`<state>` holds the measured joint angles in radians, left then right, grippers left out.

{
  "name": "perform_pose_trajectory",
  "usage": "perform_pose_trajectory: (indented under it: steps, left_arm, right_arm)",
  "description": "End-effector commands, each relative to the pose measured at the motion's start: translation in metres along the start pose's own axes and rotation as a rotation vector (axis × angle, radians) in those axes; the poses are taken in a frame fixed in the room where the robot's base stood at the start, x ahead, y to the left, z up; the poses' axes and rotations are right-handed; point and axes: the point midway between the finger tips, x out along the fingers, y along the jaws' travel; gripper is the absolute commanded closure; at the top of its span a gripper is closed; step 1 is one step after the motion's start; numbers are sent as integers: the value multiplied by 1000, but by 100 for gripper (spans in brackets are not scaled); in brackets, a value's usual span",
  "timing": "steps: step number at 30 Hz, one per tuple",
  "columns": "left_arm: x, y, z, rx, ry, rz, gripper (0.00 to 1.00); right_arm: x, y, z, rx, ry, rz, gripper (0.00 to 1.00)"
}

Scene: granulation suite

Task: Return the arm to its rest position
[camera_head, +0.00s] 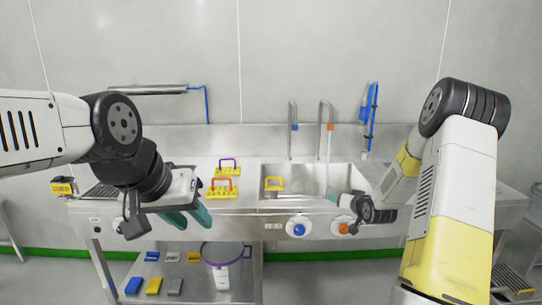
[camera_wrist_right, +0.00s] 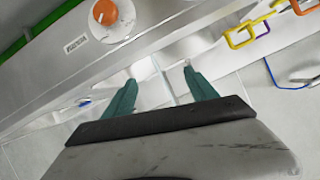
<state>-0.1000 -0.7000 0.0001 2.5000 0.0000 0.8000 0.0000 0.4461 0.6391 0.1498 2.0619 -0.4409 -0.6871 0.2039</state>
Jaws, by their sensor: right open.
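My left gripper (camera_head: 197,222) is in front of the left part of the steel sink bench (camera_head: 275,212). Its two teal fingers point down to the right, with a gap between them and nothing visible in it. My right arm comes in from the right and bends in toward the sink basin (camera_head: 320,178).
Two taps rise behind the basin.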

Motion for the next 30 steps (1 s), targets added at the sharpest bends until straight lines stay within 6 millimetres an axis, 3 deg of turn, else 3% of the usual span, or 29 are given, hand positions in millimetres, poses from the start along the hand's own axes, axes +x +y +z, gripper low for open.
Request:
perform_pose_trajectory:
  steps: [1,6,13,17,24,27,30]
  left_arm:
    - [0,0,0,0,0,0,64]
    - [0,0,0,0,0,0,64]
    - [0,0,0,0,0,0,64]
    - [0,0,0,0,0,0,64]
    - [0,0,0,0,0,0,64]
    - [0,0,0,0,0,0,64]
    - [0,0,0,0,0,0,64]
  right_arm:
    - [-17,-14,-20,-33,-24,13,33]
    - [-80,-49,-53,-103,-135,65,33]
    - [-186,-94,-70,-145,-273,106,33]
    - [-251,-118,-63,-149,-351,103,33]
    - [-366,-155,-23,-141,-492,41,33]
    - [-400,-163,-4,-140,-539,8,33]
    - [-421,-169,9,-138,-571,-17,33]
